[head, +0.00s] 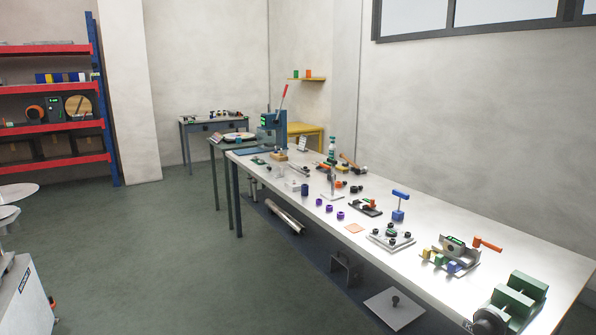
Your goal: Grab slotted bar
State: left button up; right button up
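Neither of my grippers is in the head view. No thing can be told for sure as the slotted bar from this distance. A thin grey elongated piece (299,170) lies on the long workbench (480,222) towards its far end, but it is too small to show whether it has slots. A thick metal cylinder (285,218) lies below the bench top.
A green vise (520,297) sits at the bench's near end, and a press with a red lever (272,130) stands at its far end. Several small parts cover the top between. A red shelf rack (52,128) stands at left.

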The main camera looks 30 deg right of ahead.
aim_at(296, 168)
jog(key=i+z, duration=0.15)
jog(key=i, duration=1.35)
jog(key=i+z, duration=0.2)
jog(key=i, duration=0.3)
jog(key=i+j+z, duration=0.15)
jog(key=i, duration=0.35)
jog(key=i+j+z, duration=0.2)
jog(key=i, duration=0.3)
jog(key=i+j+z, duration=0.15)
jog(key=z, duration=0.25)
jog(key=i+j+z, duration=0.25)
jog(key=z, duration=0.2)
jog(key=i+j+z, duration=0.2)
jog(key=j+z, duration=0.2)
